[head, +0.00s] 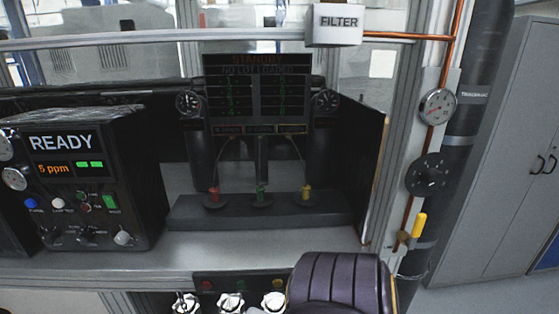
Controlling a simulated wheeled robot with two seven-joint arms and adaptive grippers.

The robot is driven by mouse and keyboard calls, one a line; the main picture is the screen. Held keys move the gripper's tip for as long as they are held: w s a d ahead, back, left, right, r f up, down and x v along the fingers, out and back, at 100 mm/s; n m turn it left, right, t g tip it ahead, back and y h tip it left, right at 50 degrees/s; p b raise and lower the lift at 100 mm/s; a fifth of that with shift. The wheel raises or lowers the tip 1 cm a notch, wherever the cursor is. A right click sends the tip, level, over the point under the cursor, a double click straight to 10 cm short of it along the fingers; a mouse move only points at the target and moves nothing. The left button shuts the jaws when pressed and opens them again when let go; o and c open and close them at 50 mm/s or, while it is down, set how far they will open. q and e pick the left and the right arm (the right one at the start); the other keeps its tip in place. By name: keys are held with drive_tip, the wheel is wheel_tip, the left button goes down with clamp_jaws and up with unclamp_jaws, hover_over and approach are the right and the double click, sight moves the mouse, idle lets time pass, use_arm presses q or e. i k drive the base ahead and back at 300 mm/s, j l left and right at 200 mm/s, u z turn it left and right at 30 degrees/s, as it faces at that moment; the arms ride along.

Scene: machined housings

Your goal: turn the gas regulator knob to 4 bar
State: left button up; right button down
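A black round knob (429,175) with light marks around its face is mounted on the upright panel at the right, beside a copper pipe. It appears to be the gas regulator knob. Its setting is too small to read. A round white-faced gauge (437,106) sits above it; its needle reading cannot be made out. A yellow valve handle (419,225) stands upright below the knob. Neither of my grippers is in view, and nothing touches the knob.
A dark padded, ribbed seat-like object (341,285) stands at the bottom, left of the pipe. A black READY unit (75,180) and a STANDBY display (258,95) stand on the bench. Grey cabinets (500,150) are at the right. A FILTER box (338,24) hangs above.

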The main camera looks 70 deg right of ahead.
sight(432, 178)
drive_tip(key=z, duration=3.4)
drive_tip(key=k+z, duration=0.15)
drive_tip(key=z, duration=0.35)
